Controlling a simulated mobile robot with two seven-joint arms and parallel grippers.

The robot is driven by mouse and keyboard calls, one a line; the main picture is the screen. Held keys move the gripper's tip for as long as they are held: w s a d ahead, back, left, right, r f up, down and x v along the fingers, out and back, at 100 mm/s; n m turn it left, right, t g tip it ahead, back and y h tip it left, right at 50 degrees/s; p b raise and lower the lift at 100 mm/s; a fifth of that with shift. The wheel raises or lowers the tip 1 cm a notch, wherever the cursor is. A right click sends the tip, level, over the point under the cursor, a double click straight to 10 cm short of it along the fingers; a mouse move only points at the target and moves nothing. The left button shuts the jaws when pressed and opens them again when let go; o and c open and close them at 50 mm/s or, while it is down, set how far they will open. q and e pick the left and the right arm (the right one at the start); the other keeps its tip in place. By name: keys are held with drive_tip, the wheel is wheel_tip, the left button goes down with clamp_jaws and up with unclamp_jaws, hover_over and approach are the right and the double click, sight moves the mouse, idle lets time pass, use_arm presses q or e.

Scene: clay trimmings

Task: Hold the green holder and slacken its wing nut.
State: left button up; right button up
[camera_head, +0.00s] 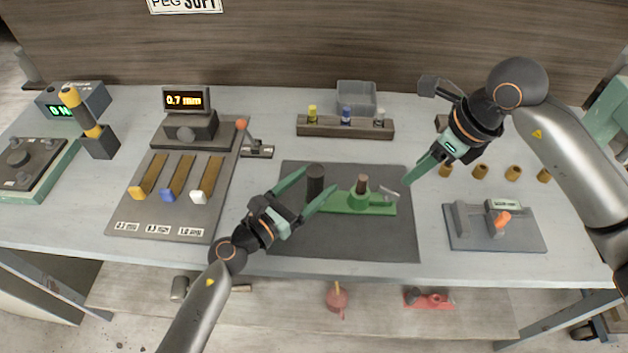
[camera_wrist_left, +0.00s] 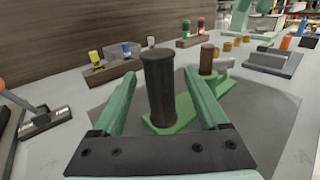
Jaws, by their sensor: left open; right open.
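The green holder (camera_head: 378,208) lies on a dark grey mat (camera_head: 290,240) in the middle of the bench. A black upright cylinder (camera_head: 315,182) stands at its left end, and a brown post (camera_head: 362,184) rises from its round green collar. A grey lever-like piece, perhaps the wing nut (camera_head: 389,193), sits at the collar's right. My left gripper (camera_head: 305,190) is open, its fingers on either side of the black cylinder, which also stands between them in the left wrist view (camera_wrist_left: 160,90). My right gripper (camera_head: 420,172) is above the mat's right edge, apart from the holder; its fingers look close together from this angle.
A wooden rack (camera_head: 345,131) with several small bottles stands behind the mat. A board with coloured levers (camera_head: 180,178) lies at left. Several brass cylinders (camera_head: 480,171) and a grey fixture (camera_head: 494,228) are at right.

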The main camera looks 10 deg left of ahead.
sight(391, 192)
use_arm(q)
drive_tip(key=shift+w+d, duration=0.2)
drive_tip(key=shift+w, duration=0.05)
drive_tip(key=shift+c, duration=0.3)
clamp_jaws()
idle(0.5)
use_arm(e)
drive_tip(key=shift+d+r, duration=0.2)
drive_tip(key=shift+c, duration=0.7)
drive_tip(key=shift+n, duration=0.5)
drive_tip(key=x, duration=1)
drive_tip(key=shift+s, duration=0.1)
